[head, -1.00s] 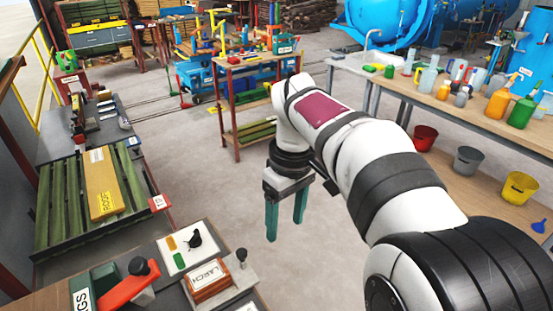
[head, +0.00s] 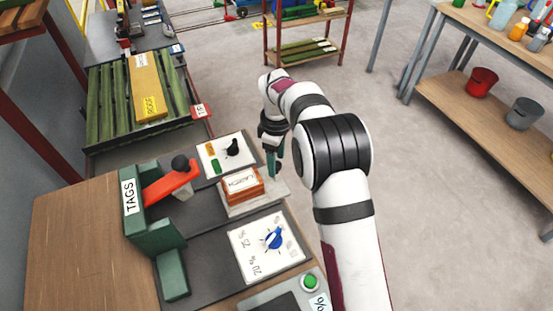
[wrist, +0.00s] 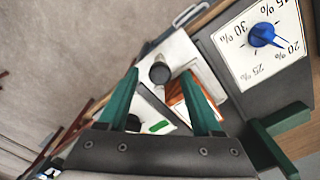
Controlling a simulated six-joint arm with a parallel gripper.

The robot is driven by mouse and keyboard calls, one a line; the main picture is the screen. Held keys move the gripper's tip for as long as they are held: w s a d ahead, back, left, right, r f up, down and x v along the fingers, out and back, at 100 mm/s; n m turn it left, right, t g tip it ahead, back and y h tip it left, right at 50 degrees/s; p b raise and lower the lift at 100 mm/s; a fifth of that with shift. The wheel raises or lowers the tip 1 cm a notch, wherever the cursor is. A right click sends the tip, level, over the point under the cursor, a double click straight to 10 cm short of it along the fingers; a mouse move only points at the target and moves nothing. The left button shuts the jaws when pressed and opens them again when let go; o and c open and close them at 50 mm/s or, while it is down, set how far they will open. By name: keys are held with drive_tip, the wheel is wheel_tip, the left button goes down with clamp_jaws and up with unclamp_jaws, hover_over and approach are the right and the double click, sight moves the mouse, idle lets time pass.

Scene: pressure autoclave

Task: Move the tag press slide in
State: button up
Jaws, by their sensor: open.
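The tag press is a green body (head: 150,232) marked TAGS, with a red lever (head: 170,184) ending in a dark ball. Right of it, clear of the green body, lies the slide, a pale grey plate (head: 262,203). An orange-brown block (head: 240,187) labelled LARCH sits on the slide. My gripper (head: 273,162) is at the slide's far right end, fingers pointing down. In the wrist view the open fingers (wrist: 159,74) appear on either side of the slide's dark round knob (wrist: 161,72); contact cannot be told. The knob is hidden in the head view.
A white panel with a black knob (head: 226,151) is just behind the slide. A dial panel with a blue knob (head: 273,238) is in front, with a green button (head: 310,282) nearby. A roller rack (head: 105,115) holds a yellow-brown board. Open floor lies right of the bench.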

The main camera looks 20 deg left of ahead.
drive_tip(key=shift+f, duration=0.3)
drive_tip(key=shift+c, duration=0.2)
clamp_jaws()
drive_tip(key=shift+a, duration=0.1)
idle(1.0)
